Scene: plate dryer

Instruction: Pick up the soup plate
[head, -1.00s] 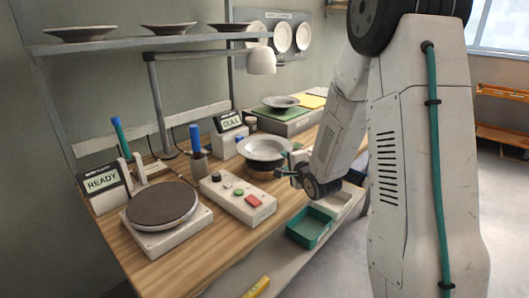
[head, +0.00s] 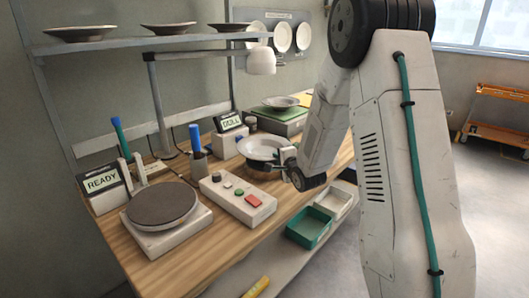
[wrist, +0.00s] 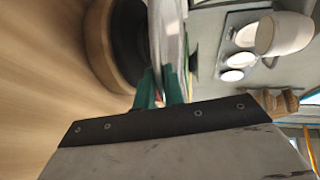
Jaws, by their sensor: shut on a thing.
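The soup plate (head: 262,147) is a pale grey-white, wide-rimmed dish over the wooden bench, behind the control box. In the wrist view the soup plate (wrist: 167,35) shows nearly edge-on. My gripper (head: 284,157) is at its right rim. In the wrist view the green fingers of my gripper (wrist: 161,85) lie on both sides of the rim and are shut on it. A dark round support with a wooden rim (wrist: 103,50) lies beside the plate's underside; whether they touch is unclear.
A control box (head: 237,200) with buttons and a dark round turntable (head: 162,204) stand in front-left. A scale-like box (head: 277,121) with another plate (head: 281,102) stands behind. A lamp (head: 261,61) hangs above. A green tray (head: 309,227) sits below the bench edge.

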